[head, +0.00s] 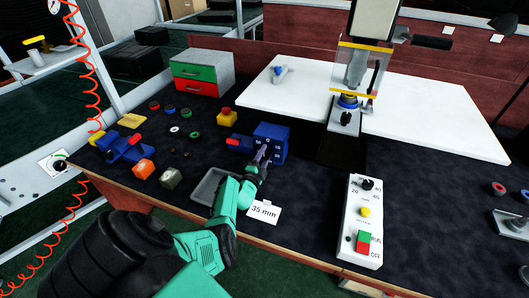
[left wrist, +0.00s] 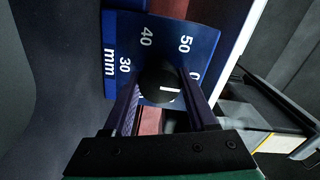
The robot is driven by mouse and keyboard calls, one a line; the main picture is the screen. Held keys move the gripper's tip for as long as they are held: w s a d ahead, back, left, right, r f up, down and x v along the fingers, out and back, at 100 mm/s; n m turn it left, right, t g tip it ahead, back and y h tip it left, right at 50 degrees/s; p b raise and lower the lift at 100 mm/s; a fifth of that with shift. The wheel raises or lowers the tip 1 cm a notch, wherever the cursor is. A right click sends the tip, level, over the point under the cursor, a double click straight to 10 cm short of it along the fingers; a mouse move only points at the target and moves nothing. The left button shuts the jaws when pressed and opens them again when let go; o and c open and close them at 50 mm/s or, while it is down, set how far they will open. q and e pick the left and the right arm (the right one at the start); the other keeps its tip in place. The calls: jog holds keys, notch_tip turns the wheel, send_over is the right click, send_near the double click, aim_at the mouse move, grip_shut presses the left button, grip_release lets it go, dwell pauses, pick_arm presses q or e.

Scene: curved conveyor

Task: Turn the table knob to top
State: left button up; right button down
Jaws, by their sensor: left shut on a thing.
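The table knob (left wrist: 158,80) is black and round with a short white mark, and sits on the face of a blue box (left wrist: 125,35) printed with mm numbers. In the left wrist view the mark lies right of the knob's middle. In the head view the blue box (head: 272,131) stands on the dark table. My left gripper (head: 263,153) reaches its front face and mostly hides the knob. In the left wrist view its two fingers (left wrist: 160,98) are shut on the knob, one on each side. My right gripper is not in view.
A grey tray (head: 203,190) and a "35 mm" card (head: 264,211) lie near the left forearm. A white control box (head: 362,195) stands to the right, and a press (head: 345,115) behind. An emergency button (head: 226,115) is left of the blue box.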

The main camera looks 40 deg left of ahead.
aim_at(264, 156)
pick_arm(q)
jog(key=shift+f, duration=0.15)
jog(key=o, duration=1.4)
jog(key=shift+c, duration=0.2)
jog(key=p+v, duration=0.1)
jog(key=v, duration=0.1)
jog(key=p+v, duration=0.1)
jog(key=v, duration=0.2)
jog(key=shift+s+r+p, duration=0.1)
jog(key=shift+r+p, duration=0.15)
jog(key=shift+p, duration=0.15)
jog(key=p+v, duration=0.1)
jog(key=v, duration=0.8)
jog(key=shift+s+d+f, duration=0.15)
jog(key=shift+s+d, duration=0.05)
jog(key=shift+s, duration=0.05)
